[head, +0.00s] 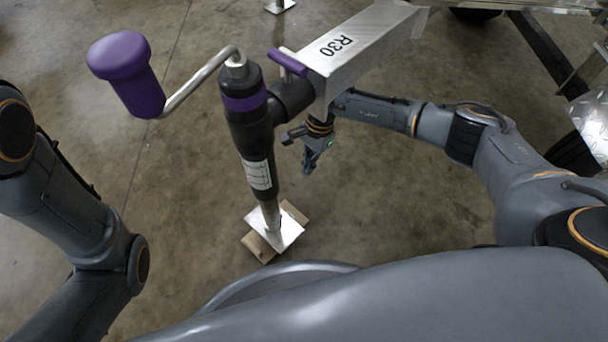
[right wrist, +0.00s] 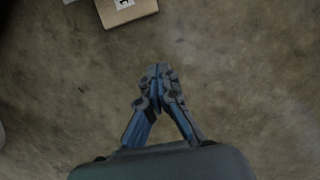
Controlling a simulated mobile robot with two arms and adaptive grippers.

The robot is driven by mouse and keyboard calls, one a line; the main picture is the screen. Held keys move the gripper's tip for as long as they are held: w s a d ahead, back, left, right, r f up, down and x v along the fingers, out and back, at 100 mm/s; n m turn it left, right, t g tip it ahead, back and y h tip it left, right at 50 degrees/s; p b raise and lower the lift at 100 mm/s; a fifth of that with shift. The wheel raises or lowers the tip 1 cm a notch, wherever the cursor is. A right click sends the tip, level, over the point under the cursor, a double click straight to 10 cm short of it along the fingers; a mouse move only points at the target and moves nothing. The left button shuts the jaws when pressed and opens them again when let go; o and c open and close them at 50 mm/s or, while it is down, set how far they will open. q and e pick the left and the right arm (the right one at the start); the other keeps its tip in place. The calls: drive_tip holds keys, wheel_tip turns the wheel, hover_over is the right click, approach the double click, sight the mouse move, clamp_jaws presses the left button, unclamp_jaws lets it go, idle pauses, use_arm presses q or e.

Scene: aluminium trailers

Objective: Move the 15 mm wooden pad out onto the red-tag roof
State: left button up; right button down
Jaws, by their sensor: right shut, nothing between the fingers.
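A light brown wooden pad (head: 258,247) lies on the floor, partly hidden under the silver foot plate (head: 283,236) of a jack. Whether plate and pad touch, I cannot tell. In the right wrist view a wooden pad (right wrist: 122,16) with a black-and-white label shows at the top edge, cut off; its thickness cannot be read. My right gripper (head: 308,169) is shut and empty, pointing down to the right of the jack and above the floor. In the right wrist view its fingertips (right wrist: 160,74) meet, apart from the pad. My left gripper is outside the view. No red-tag roof shows.
The black jack (head: 252,135) with a purple-knobbed crank (head: 130,75) stands at the silver drawbar (head: 365,45) marked R30. My right arm passes close to this drawbar. A trailer wheel (head: 575,155) is at the right edge. Floor (head: 395,200) right of the jack is clear.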

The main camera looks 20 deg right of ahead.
sight(302, 192)
drive_tip(key=b+x, duration=0.5)
drive_tip(key=x, duration=0.4)
drive_tip(key=shift+f+b, duration=0.2)
drive_tip(key=shift+b, duration=0.2)
drive_tip(key=shift+s+a+r+b, duration=0.15)
drive_tip(key=shift+s+a+b, duration=0.15)
drive_tip(key=shift+a, duration=0.25)
drive_tip(key=shift+s+a+r+b, duration=0.1)
drive_tip(key=shift+s+a+b, duration=0.2)
drive_tip(key=shift+a, duration=0.25)
drive_tip(key=shift+s+a+r, duration=0.1)
drive_tip(key=shift+s+a, duration=0.2)
drive_tip(key=shift+a, duration=0.2)
drive_tip(key=shift+a+r, duration=0.1)
